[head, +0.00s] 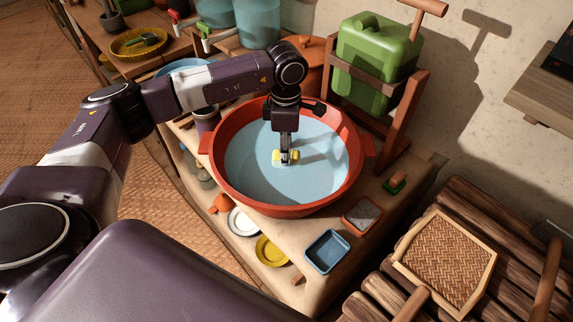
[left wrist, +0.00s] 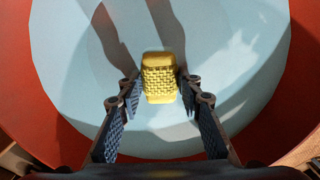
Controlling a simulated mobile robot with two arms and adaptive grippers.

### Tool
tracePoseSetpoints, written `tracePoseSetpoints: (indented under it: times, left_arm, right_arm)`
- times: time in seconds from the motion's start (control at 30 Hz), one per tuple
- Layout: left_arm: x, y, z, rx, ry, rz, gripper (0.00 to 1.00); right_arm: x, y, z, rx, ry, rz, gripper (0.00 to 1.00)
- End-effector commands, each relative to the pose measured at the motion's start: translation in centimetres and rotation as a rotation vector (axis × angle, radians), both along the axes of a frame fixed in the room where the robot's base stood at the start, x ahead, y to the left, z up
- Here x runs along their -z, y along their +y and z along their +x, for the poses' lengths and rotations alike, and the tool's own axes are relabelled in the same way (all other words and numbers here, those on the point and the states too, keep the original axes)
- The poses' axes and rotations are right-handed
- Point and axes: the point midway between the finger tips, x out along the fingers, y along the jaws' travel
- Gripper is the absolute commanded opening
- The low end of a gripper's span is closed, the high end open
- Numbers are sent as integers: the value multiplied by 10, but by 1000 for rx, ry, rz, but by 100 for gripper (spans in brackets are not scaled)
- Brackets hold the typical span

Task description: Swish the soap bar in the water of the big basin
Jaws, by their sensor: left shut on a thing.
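The big basin (head: 213,172) is round and red-orange with side handles, and it holds pale blue water (head: 255,180). The yellow soap bar (head: 277,157) is between the fingertips of my left gripper (head: 286,158), which points down over the middle of the basin. In the left wrist view the textured soap bar (left wrist: 160,80) sits between the two fingers of the left gripper (left wrist: 159,88), with the water behind it. The gripper is shut on the bar. I cannot tell whether the bar touches the water. My right gripper is not in view.
A green jerrycan (head: 372,60) stands in a wooden frame behind the basin. A woven fan (head: 447,262) rests on logs at right. White and yellow plates lie below the basin.

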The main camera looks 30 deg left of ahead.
Motion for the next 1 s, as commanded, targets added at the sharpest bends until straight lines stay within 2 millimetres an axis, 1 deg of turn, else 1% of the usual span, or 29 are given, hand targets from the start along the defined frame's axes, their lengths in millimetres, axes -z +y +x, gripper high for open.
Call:
tracePoseSetpoints:
  times: [0.03,0.2,0.3,0.57,0.67,1.0]
  left_arm:
    - [1,-8,4,2,-2,-1,6]
    - [0,-25,12,1,-2,-1,6]
    - [0,-28,14,-1,-1,0,6]
    - [0,-28,14,-1,0,0,6]
    - [0,-23,12,-2,0,1,6]
    - [0,17,-8,-2,0,1,6]
  right_arm:
    - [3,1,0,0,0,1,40]
    - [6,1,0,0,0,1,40]
    - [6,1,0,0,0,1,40]
    - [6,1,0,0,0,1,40]
    - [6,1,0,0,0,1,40]
    - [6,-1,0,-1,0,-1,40]
